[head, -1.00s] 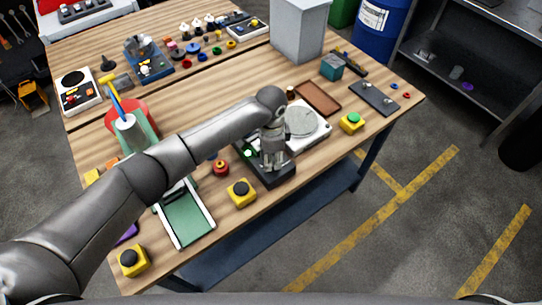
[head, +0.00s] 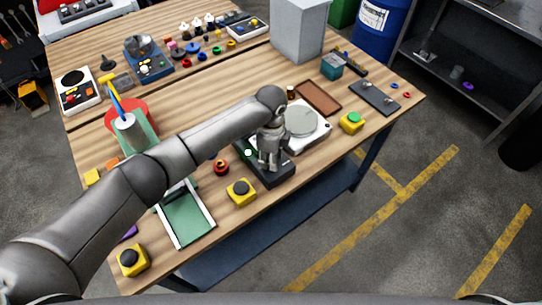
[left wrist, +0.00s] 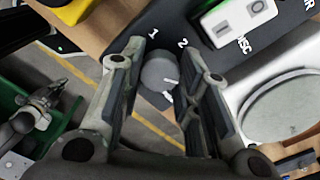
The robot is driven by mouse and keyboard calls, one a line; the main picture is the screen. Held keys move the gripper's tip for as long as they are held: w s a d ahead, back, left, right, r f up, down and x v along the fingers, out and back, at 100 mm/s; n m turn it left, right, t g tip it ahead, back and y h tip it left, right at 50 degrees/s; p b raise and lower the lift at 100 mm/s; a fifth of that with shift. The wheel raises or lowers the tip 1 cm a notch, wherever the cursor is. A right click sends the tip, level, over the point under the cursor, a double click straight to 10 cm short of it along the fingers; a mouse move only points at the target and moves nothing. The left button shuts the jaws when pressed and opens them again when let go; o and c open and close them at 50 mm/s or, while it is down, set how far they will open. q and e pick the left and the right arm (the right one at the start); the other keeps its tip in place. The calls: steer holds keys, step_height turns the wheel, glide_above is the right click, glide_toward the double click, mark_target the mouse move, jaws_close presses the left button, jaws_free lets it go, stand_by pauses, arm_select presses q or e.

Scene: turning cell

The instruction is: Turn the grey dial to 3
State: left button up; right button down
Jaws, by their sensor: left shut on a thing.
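The grey dial (left wrist: 158,72) sits on a black panel (left wrist: 145,18), with white numerals 1 and 2 beside it in the left wrist view. Its white pointer line points right and slightly down, past the 2, toward one finger. Another white mark just below the dial is partly hidden, so I cannot read it. My left gripper (left wrist: 160,95) is shut on the dial, one finger on each side. In the head view my left gripper (head: 269,155) is over the black panel (head: 279,178) at the table's front edge and hides the dial. My right gripper is not in view.
A white I/O switch (left wrist: 238,18) is on the same panel. A yellow box with a black button (head: 241,192) and a green tray (head: 187,218) are to the left.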

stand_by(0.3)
arm_select(q)
steer(key=o, duration=1)
steer(key=shift+o, duration=0.2)
step_height(320, 180, up, 12)
